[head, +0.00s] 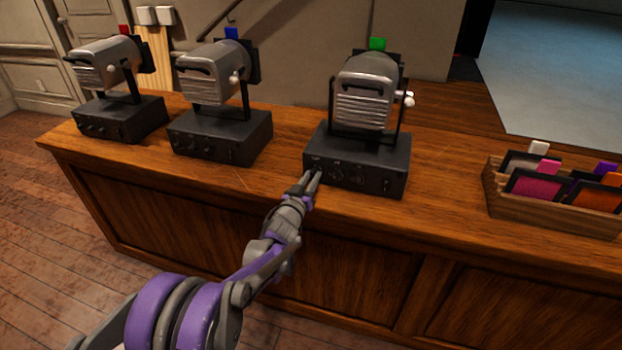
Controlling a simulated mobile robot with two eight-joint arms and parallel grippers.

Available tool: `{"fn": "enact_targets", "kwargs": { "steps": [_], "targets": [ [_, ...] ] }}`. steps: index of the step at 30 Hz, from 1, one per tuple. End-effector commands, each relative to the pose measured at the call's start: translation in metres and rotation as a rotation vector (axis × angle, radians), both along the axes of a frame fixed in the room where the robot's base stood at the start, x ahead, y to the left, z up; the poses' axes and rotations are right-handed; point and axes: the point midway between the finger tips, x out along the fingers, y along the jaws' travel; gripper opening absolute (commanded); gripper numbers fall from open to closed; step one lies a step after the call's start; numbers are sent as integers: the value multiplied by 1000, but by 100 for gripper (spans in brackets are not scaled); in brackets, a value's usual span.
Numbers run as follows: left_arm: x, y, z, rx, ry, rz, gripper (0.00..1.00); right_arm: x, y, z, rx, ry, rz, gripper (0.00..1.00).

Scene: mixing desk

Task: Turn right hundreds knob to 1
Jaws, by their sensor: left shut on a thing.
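The right lamp (365,95) has a green filter (377,44) on top and stands on a dark box (390,183) with a row of small knobs on its front. My left gripper (313,178) is shut at the left end of that front, on the leftmost knob, which I take as the right hundreds knob. The gripper covers most of this knob, so its setting cannot be read. Another knob (337,171) sits just right of the fingertips. My right gripper is out of view.
A middle lamp (210,80) with a blue filter and a left lamp (103,65) with a red filter stand on similar boxes. A wooden rack (550,215) of coloured filters is at the right. The wooden desk (440,180) is bare between box and rack.

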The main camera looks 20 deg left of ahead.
Motion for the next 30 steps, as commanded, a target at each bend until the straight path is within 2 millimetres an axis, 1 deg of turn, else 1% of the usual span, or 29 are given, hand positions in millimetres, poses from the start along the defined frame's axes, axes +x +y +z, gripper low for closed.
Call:
{"fn": "enact_targets", "kwargs": {
  "steps": [8,21,30],
  "targets": [
    [0,0,0,101,-3,0,0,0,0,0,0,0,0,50],
    [0,-1,1,391,-14,0,0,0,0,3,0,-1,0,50],
    [0,-1,1,500,-17,-1,0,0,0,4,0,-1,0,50]
  ]
}}
